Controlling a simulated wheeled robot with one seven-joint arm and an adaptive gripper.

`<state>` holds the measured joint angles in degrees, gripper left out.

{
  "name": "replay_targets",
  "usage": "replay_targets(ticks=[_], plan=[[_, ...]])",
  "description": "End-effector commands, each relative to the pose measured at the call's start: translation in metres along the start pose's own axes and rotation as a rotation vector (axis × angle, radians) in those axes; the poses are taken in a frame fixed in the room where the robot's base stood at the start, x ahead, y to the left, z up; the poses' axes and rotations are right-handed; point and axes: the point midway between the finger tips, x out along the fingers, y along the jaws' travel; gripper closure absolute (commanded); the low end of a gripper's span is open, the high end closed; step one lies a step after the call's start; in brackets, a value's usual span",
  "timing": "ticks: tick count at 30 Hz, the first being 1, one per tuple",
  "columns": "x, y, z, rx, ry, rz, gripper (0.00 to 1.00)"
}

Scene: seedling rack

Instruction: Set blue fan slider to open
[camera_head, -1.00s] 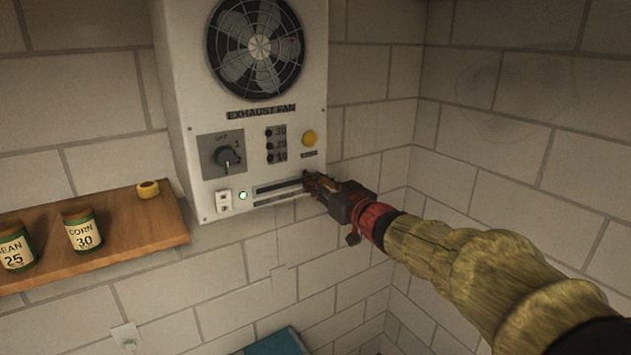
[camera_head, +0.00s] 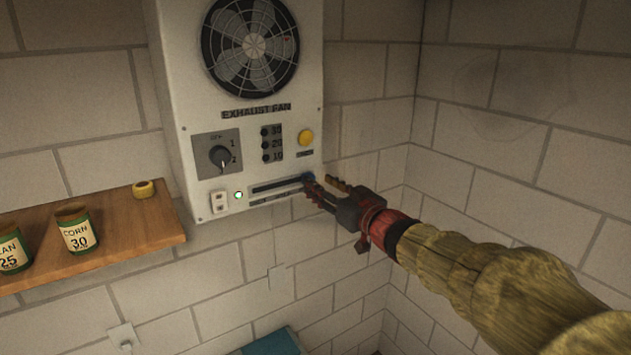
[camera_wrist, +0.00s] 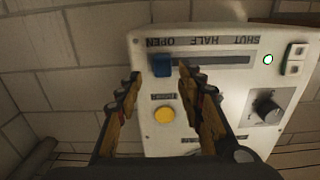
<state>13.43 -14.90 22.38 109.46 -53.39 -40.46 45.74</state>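The blue fan slider (camera_head: 308,177) is at the right end of its slot on the white exhaust fan panel (camera_head: 205,120). In the wrist view, where the panel appears upside down, the slider (camera_wrist: 162,65) is at the slot's left end, by the word OPEN (camera_wrist: 160,42). The rest of the slot, toward HALF and SHUT, is empty. My gripper (camera_head: 321,183) is open, its two fingers apart, just in front of the slider. In the wrist view the slider shows between the fingertips (camera_wrist: 159,73), with a gap to each; I see no grip on it.
The panel also carries a yellow button (camera_head: 306,138), a grey dial (camera_head: 220,156), a white switch (camera_head: 219,201) and a lit indicator (camera_head: 239,195). A wooden shelf (camera_head: 120,238) with labelled tins is at left. Block walls stand behind and at right.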

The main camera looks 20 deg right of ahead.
Motion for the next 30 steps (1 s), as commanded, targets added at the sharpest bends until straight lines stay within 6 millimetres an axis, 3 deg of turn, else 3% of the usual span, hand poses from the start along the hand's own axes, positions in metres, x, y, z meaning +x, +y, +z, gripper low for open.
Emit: replay_targets(ticks=[6, 12, 18, 30], plan=[[-0.046, 0.002, -0.001, -0.002, 0.001, 0.004, 0.62], [-0.074, 0.001, 0.0, -0.001, 0.001, 0.003, 0.62], [-0.083, 0.001, 0.0, -0.001, -0.001, 0.001, 0.62], [-0.083, 0.001, 0.0, -0.002, 0.0, 0.001, 0.62]])
